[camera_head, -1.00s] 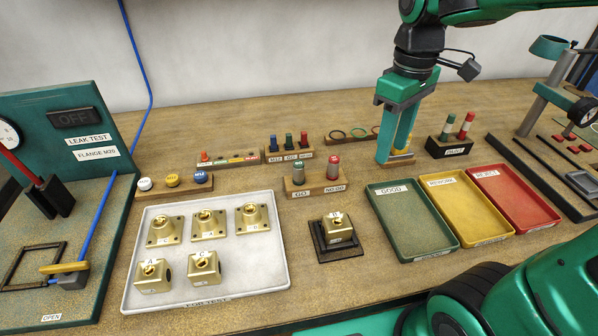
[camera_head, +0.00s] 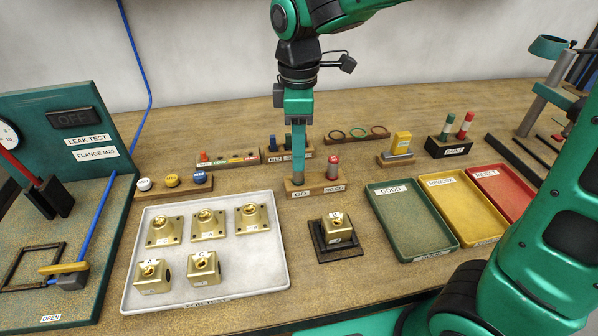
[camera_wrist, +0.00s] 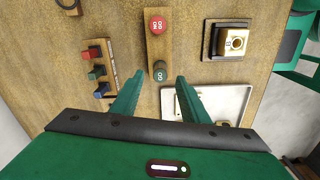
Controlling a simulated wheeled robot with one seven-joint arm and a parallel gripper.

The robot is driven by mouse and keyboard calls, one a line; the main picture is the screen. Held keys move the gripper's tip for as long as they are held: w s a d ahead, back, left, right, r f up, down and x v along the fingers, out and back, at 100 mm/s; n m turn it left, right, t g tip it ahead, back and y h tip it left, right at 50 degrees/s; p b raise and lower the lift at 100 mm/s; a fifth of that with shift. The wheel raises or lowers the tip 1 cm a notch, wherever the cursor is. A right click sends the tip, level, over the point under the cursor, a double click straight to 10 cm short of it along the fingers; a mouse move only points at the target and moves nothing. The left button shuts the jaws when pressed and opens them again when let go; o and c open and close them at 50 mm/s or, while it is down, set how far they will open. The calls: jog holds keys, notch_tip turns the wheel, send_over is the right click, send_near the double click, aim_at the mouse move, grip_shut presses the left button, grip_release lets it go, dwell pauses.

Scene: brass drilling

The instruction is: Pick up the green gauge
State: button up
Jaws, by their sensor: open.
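The green gauge (camera_wrist: 160,72) stands in a wooden block marked GO and NO GO (camera_head: 320,190), beside the red gauge (camera_head: 333,166). In the wrist view the red gauge (camera_wrist: 158,24) is farther from my gripper. My gripper (camera_wrist: 159,77) is open, its two fingertips on either side of the green gauge, with visible gaps. In the head view my gripper (camera_head: 298,178) points down at the GO end of the block and hides the green gauge. I cannot tell how far the fingertips are above the block.
A rack of small coloured plugs (camera_head: 272,156) stands just behind. A white tray with brass parts (camera_head: 205,290) lies in front, left. A brass part in a black fixture (camera_head: 338,232) is front right. A yellow block in a holder (camera_head: 401,143) and the green tray (camera_head: 412,245) are to the right.

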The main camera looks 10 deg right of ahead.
aim_at(298, 175)
jog(key=shift+f, duration=2.6)
grip_shut()
